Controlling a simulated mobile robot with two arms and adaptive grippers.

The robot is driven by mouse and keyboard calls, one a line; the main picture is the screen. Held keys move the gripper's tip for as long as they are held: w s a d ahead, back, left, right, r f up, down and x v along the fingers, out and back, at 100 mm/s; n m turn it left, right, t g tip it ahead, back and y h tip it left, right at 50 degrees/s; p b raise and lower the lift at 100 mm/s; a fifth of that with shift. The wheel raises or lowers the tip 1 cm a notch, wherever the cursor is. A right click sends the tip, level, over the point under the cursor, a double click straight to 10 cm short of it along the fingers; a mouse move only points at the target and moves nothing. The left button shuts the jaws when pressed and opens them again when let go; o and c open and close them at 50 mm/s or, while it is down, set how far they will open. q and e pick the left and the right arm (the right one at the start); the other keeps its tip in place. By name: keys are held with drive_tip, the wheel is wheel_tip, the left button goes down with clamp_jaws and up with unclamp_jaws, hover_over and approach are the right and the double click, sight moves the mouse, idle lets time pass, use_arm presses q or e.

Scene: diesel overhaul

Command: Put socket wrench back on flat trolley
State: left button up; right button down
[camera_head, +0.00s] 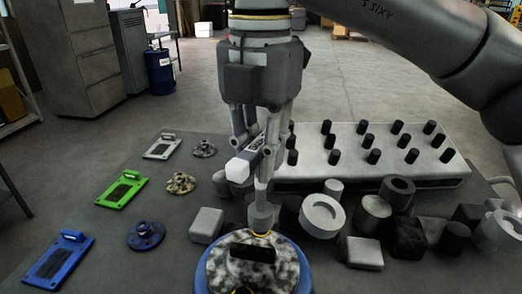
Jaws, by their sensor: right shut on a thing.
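My right gripper (262,140) points down in the middle of the view, with its fingers shut on the socket wrench. The wrench's pale grey block-shaped end (240,168) sticks out to the lower left of the fingers. A grey shaft with a wider socket (261,215) hangs below it, roughly upright. The socket's lower end is at the back edge of a round blue-rimmed part with a mottled top (285,262); I cannot tell whether they touch. No separate flat trolley can be made out; a wide dark grey flat surface (110,235) lies below. My left gripper is not in view.
White, green (122,190) and blue (60,258) plates lie at left beside small flanged parts (181,183). A pale block with black pegs (350,172) stands behind. Several rings and cylinders (322,215) crowd the right. Some bare surface shows at left.

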drive_tip(key=w+p, duration=0.5)
drive_tip(key=w, duration=0.2)
wheel_tip(320, 180, down, 6)
drive_tip(key=b, duration=0.5)
